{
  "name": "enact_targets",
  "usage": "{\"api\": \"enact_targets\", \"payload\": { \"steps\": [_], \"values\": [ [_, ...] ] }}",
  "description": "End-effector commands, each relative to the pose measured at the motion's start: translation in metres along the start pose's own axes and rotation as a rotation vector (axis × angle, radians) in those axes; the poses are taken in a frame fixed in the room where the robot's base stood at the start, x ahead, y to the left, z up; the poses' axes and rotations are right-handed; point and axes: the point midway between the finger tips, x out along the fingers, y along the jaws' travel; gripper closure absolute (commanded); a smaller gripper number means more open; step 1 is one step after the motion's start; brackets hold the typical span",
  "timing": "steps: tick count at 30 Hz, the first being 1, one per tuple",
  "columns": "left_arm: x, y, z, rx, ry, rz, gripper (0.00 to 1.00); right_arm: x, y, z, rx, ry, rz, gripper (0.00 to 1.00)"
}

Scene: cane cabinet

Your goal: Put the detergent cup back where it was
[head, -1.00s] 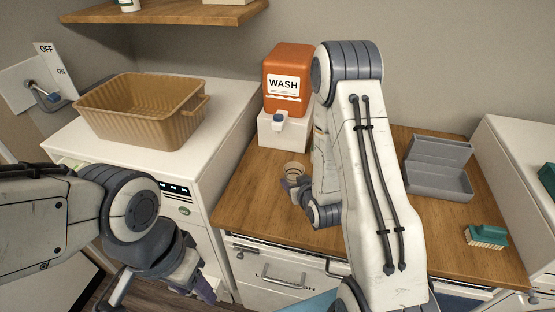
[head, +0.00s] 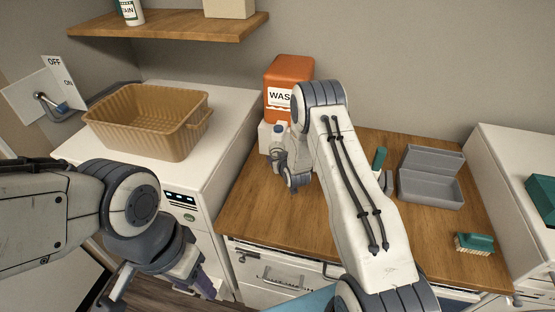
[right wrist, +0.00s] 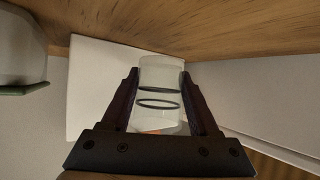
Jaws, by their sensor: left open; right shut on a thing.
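The detergent cup (right wrist: 160,100), clear with a dark ring around it, is between the fingers of my right gripper (right wrist: 162,85) in the right wrist view. The fingers are shut on its sides. In the head view my right gripper (head: 285,170) is low in front of the orange WASH dispenser (head: 287,82), close to its blue tap (head: 279,128) and white stand (head: 264,137). The cup's outline is hard to make out there. My left gripper (head: 165,288) is open and empty at the lower left, in front of the washer.
A tan basket (head: 150,120) stands on the white washer at the left. A grey open box (head: 430,185) and a green brush (head: 474,243) are on the right of the wooden counter (head: 260,215). A green object (head: 379,160) is partly behind my right arm. A wall shelf (head: 170,25) is above.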

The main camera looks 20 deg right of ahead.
Motion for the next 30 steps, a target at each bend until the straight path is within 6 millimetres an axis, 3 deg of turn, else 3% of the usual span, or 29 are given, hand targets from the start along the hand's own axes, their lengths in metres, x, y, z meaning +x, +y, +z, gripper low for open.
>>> {"api": "enact_targets", "payload": {
  "steps": [4, 17, 18, 20, 30],
  "values": [
    [-0.011, 0.001, -0.001, 0.0, 0.0, 0.0, 0.5, 0.007, 0.0, 0.012, 0.0, 0.002, 0.0, 1.0],
    [-0.006, 0.0, 0.0, 0.0, 0.0, 0.0, 0.5, 0.011, 0.0, 0.02, 0.0, 0.004, 0.001, 1.0],
    [-0.007, 0.001, 0.0, 0.0, 0.0, 0.0, 0.5, 0.011, 0.0, 0.019, 0.0, 0.003, 0.001, 0.31],
    [-0.007, 0.001, -0.001, 0.0, 0.0, 0.0, 0.5, 0.011, 0.0, 0.019, 0.0, 0.003, 0.001, 0.09],
    [-0.009, 0.001, -0.001, 0.0, 0.0, 0.0, 0.5, 0.01, 0.0, 0.017, 0.0, 0.003, 0.001, 0.09]
  ]
}}
